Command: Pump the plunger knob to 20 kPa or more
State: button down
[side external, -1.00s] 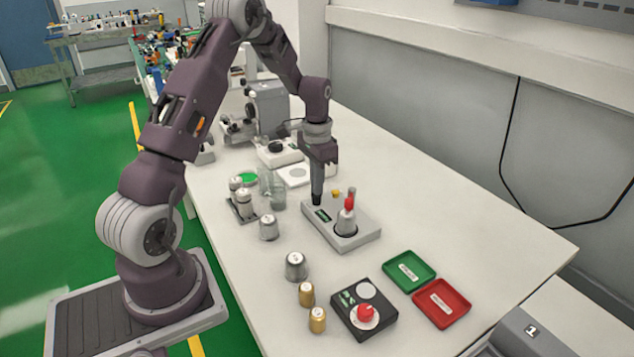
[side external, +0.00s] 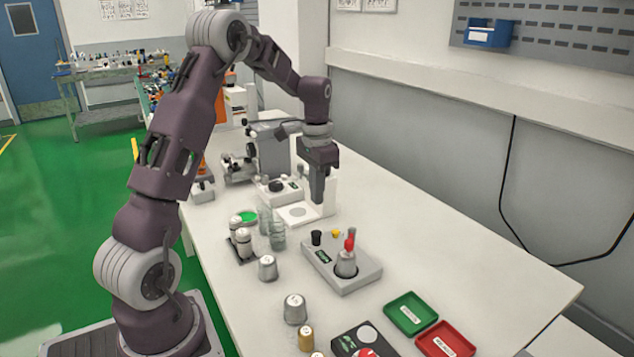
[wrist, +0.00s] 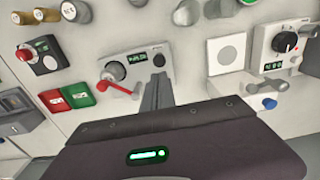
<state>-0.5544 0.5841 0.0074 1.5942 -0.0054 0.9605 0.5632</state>
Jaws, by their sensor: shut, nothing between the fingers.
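A grey pump unit (side external: 343,276) stands on the white table. Its black plunger knob (side external: 316,238) stands at the far left corner, beside a small green display. A silver vessel (side external: 346,266) with a red lever (side external: 349,243) stands at its near side. My gripper (side external: 317,201) is shut and empty, above the black knob and apart from it. The wrist view shows the pump unit (wrist: 130,58) from above, with a green display (wrist: 137,58), the knob (wrist: 158,60) and the red lever (wrist: 115,85). The display digits are too small to read surely. My gripper (wrist: 157,82) points down near the knob.
A green tray (side external: 410,314) and a red tray (side external: 446,340) lie at the near right. A white instrument (side external: 300,210) stands behind. The table right of the pump is clear.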

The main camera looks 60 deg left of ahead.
notch_tip(320, 180, up, 3)
jog(key=shift+r, duration=0.15)
dwell(1.4)
